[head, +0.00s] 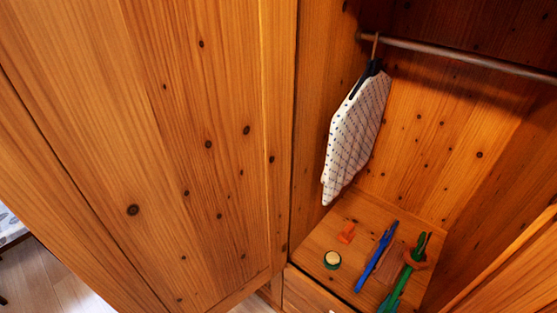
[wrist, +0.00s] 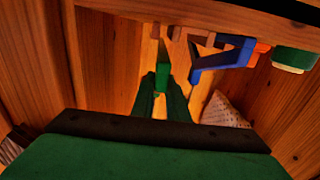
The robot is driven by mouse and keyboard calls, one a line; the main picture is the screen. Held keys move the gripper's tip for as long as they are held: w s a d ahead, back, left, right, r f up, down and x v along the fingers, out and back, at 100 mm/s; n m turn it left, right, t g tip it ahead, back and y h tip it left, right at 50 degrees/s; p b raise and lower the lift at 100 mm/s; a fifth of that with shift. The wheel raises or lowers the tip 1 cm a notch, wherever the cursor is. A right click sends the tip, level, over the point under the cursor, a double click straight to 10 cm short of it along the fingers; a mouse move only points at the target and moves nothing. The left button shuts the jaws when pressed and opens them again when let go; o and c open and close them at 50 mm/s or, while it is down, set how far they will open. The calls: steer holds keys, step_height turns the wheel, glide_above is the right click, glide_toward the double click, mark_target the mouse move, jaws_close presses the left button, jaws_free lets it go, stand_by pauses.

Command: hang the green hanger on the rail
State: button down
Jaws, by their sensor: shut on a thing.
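In the head view the green hanger (head: 401,284) is at the right of the wardrobe's shelf, beside a blue hanger (head: 375,258). In the wrist view my gripper (wrist: 162,90) has its two green fingers close together, shut on the green hanger (wrist: 163,73). Only a small part of the hanger shows there. The rail (head: 460,58) crosses the top right of the wardrobe. A patterned white garment (head: 355,130) hangs from its left end on a dark hanger (head: 363,78).
An orange piece (head: 347,233) and a round green tin with a cream top (head: 332,260) are on the shelf left of the blue hanger. A brownish ring-like thing (head: 418,259) is by the green hanger. The rail's right part is bare. A wooden panel (head: 150,150) fills the left.

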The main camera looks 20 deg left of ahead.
steer(key=v, duration=0.9)
stand_by(0.6)
steer(key=shift+a, duration=0.1)
